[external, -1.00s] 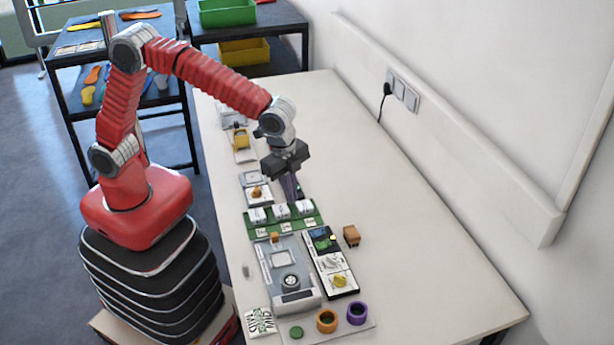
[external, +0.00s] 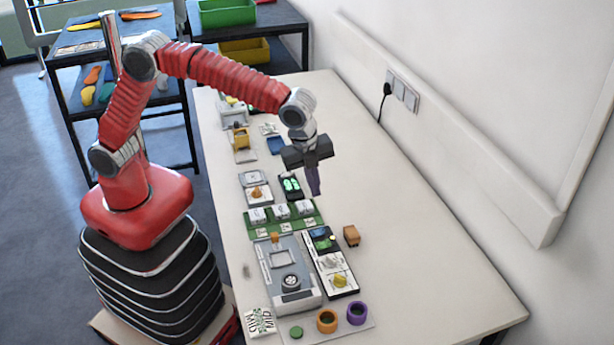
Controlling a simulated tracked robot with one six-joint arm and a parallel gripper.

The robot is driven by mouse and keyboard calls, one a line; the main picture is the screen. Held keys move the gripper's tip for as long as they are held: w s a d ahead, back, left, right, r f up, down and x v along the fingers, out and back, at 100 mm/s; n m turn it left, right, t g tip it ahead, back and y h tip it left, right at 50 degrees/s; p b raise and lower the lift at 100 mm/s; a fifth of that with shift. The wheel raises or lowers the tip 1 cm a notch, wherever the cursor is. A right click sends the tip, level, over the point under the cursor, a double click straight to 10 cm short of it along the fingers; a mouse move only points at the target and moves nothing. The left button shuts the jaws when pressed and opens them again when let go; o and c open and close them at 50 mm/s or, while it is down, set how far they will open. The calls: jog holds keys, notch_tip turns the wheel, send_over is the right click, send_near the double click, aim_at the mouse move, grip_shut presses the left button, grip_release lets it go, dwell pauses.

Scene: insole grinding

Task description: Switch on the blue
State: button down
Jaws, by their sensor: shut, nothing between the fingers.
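My gripper (external: 314,190) is shut and empty, pointing down above the table. It hangs just right of a small black device (external: 291,186) with glowing green marks. A flat blue piece (external: 276,145) lies farther back on the table, left of my gripper and apart from it. It is too small to tell whether it has a switch. A black and white panel (external: 330,262) with a small blue-green screen and a yellow knob (external: 340,281) stands nearer the front.
A green board (external: 310,222) with white blocks lies in front of the black device. A grey machine (external: 290,273) stands left of the panel. A brown box (external: 351,235), an orange ring (external: 326,321) and a purple ring (external: 357,313) are nearby. The table's right side is clear.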

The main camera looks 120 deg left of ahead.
jog(key=shift+f, duration=0.1)
send_near(323, 229)
jog(key=f, duration=0.5)
jog(key=shift+w+a, duration=0.3)
jog(key=shift+w, duration=0.05)
jog(key=shift+w+a+f, duration=0.1)
jog(key=shift+w+f, duration=0.05)
jog(key=shift+f, duration=0.6)
jog(key=shift+a+f, duration=0.1)
jog(key=shift+f, duration=0.15)
jog(key=shift+s+d+r, duration=0.15)
jog(key=shift+s+d, duration=0.35)
jog(key=shift+d, duration=0.1)
jog(key=shift+r, duration=0.1)
